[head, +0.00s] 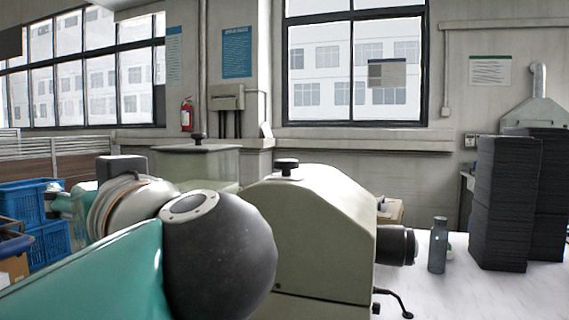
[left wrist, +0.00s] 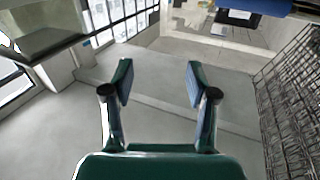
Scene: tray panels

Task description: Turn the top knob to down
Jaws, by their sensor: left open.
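A black knob (head: 287,166) stands on top of a beige-grey machine housing (head: 325,235) in the middle of the head view. A larger black ribbed knob (head: 397,245) sticks out of the housing's right side. My left arm crosses the lower left and hides part of the housing's left side. My left gripper (left wrist: 158,68) shows in the left wrist view, with its two fingers apart and nothing between them. It points at open grey floor, and no knob is clearly visible there. My right gripper is in neither view.
A grey bottle (head: 438,245) and tall dark stacks (head: 505,205) stand on the white table (head: 480,295) at right. Another housing (head: 195,162) with a black top knob stands behind. Blue crates (head: 25,203) are at left. A wire rack (left wrist: 292,100) borders the wrist view's right.

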